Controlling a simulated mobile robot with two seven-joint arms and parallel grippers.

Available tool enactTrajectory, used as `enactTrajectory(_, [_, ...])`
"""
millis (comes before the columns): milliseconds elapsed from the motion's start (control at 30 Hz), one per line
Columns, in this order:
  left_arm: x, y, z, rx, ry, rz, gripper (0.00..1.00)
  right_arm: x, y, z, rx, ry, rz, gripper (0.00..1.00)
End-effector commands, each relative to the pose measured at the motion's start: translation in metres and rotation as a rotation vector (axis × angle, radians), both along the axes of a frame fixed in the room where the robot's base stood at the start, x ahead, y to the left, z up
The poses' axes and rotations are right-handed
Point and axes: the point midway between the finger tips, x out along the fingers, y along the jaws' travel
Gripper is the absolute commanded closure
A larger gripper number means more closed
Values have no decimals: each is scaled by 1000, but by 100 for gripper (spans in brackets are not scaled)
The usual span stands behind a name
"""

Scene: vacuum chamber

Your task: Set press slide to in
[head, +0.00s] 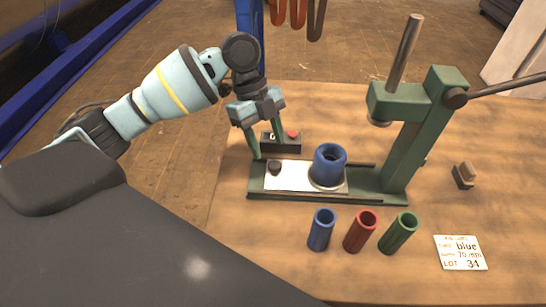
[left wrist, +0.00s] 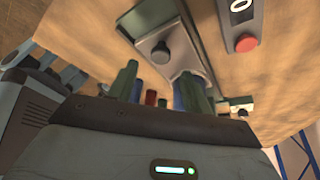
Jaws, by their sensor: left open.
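The press slide (head: 293,178) is a pale metal plate with a black knob (head: 274,167) near its left end. It lies in the green base rail (head: 377,197) of the press (head: 411,120). A thick blue hollow part (head: 329,167) stands on a round seat on the slide, left of the press ram (head: 378,121). My left gripper (head: 267,137) is open and empty, above the knob and slightly behind it. The left wrist view shows the knob (left wrist: 160,53) beyond the two green fingers (left wrist: 160,88), apart from them. My right gripper is not in view.
A control box with a red button (head: 293,134) stands behind the slide. Blue (head: 321,230), red (head: 360,232) and green (head: 398,233) tubes stand in front of the press. A label card (head: 460,253) lies front right. A small block (head: 464,175) sits on the right.

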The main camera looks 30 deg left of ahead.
Motion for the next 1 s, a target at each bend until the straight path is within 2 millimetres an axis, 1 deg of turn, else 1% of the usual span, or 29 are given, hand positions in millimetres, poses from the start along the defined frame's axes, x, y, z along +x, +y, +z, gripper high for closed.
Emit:
enactTrajectory(33, [-2, -3, -9, 0, 4, -2, 50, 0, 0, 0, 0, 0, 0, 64])
enactTrajectory(100, [-3, -7, -19, -1, 3, -1, 50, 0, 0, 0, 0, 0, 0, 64])
enactTrajectory(300, [-6, -16, -40, -1, 0, 0, 50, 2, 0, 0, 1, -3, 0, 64])
enactTrajectory(467, [-7, -18, -48, 1, -1, 0, 50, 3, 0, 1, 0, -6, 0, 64])
enactTrajectory(700, [-7, -19, -48, 1, -1, 0, 50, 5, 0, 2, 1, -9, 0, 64])
enactTrajectory(733, [-7, -19, -48, 0, -1, 0, 52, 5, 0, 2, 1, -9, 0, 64])
enactTrajectory(767, [-7, -19, -48, 0, -1, 0, 56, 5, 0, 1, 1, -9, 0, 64])
enactTrajectory(1000, [-7, -19, -48, -1, -2, 1, 87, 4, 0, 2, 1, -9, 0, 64])
